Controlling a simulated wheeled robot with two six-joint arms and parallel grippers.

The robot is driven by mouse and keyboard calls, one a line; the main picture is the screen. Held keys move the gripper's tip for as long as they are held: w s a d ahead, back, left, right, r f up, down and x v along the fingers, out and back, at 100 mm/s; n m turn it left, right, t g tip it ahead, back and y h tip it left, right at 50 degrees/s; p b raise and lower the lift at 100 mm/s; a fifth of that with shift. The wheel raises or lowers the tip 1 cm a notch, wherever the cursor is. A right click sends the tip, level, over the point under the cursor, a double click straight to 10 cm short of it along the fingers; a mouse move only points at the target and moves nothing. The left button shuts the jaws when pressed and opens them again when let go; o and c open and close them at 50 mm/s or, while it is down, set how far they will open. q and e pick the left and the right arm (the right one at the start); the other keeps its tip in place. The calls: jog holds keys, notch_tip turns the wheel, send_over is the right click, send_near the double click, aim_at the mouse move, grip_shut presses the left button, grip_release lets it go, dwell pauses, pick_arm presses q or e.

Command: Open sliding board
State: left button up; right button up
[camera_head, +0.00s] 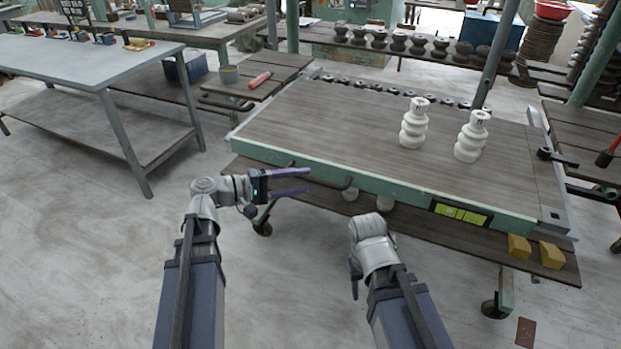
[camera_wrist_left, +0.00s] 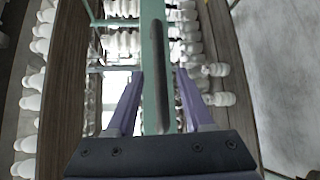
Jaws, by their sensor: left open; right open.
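The sliding board (camera_head: 300,115) is a wide wooden tabletop with a green front rail (camera_head: 390,189). A dark bar handle (camera_head: 335,181) sits on the left part of this rail. My left gripper (camera_head: 308,181) is open in front of the rail, its two purple fingers pointing right towards the handle. In the left wrist view the handle (camera_wrist_left: 160,75) runs lengthwise along the green rail, in line with the gap between the open fingers (camera_wrist_left: 155,95). I cannot tell contact. My right gripper (camera_head: 355,278) hangs low near the table's front, mostly hidden behind its wrist.
Two white ribbed insulators (camera_head: 413,125) (camera_head: 471,138) stand on the board's right half. A lower shelf (camera_head: 400,217) holds white pieces and yellow blocks (camera_head: 519,246). A grey table (camera_head: 80,60) stands at the left.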

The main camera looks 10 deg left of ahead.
pick_arm(q)
jog(key=v, duration=0.3)
jog(key=shift+s+a, duration=0.25)
jog(key=shift+a, duration=0.05)
jog(key=shift+d+r, duration=0.1)
jog(key=s+d+f+m+g+y+p, duration=0.2)
jog(key=s+d+m+g+y+p, duration=0.5)
jog(key=d+p, duration=0.45)
jog(key=s+a+r+m+g+y+p, duration=0.1)
jog(key=s+r+m+y+p, duration=0.2)
jog(key=s+y+p, duration=0.4)
jog(key=shift+a+m+y+p, duration=0.15)
jog(key=shift+m+y+p, duration=0.55)
jog(key=shift+y+p, duration=0.25)
